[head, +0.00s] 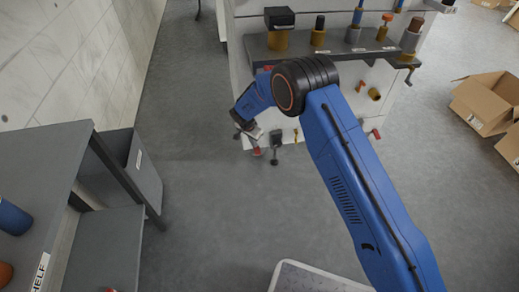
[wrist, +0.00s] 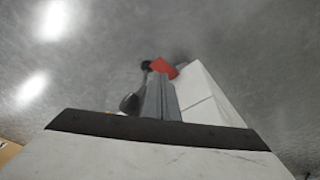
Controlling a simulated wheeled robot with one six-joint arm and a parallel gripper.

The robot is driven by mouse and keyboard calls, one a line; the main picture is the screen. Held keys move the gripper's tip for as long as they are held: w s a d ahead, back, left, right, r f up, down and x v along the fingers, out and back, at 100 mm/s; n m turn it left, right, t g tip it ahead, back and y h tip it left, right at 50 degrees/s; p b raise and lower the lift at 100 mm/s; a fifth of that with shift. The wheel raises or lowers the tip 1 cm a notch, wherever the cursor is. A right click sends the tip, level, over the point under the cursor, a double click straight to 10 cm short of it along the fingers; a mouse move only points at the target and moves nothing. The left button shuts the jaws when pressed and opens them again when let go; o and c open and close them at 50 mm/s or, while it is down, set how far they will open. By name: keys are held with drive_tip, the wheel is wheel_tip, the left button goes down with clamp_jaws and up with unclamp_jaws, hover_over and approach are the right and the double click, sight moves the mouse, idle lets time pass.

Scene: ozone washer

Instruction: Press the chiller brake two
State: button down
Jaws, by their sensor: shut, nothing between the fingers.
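My gripper (head: 254,134) is at the lower left corner of the white panel (head: 340,115) of the washer unit. Its fingers are shut and empty; they show as a grey upright shape in the wrist view (wrist: 160,100). A red part (wrist: 164,68) shows just past the fingertips, with dark parts beside it. In the head view, a red knob (head: 257,152) and a black control (head: 275,155) hang low on the panel close to the gripper. I cannot tell which control is chiller brake two, or whether the fingers touch anything.
A dark shelf (head: 345,47) with several cylinders juts out above the panel. My blue arm hides part of the panel. A grey shelf unit (head: 45,150) and bin (head: 145,170) stand at left, cardboard boxes (head: 485,105) at right. The floor between is clear.

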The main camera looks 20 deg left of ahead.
sight(257, 153)
drive_tip(key=shift+f, duration=0.15)
drive_tip(key=shift+x, duration=3.35)
drive_tip(key=shift+w, duration=0.1)
drive_tip(key=shift+s+x, duration=0.25)
drive_tip(key=shift+x, duration=0.85)
drive_tip(key=s, duration=0.2)
drive_tip(key=a+r, duration=0.1)
drive_tip(key=shift+s, duration=0.4)
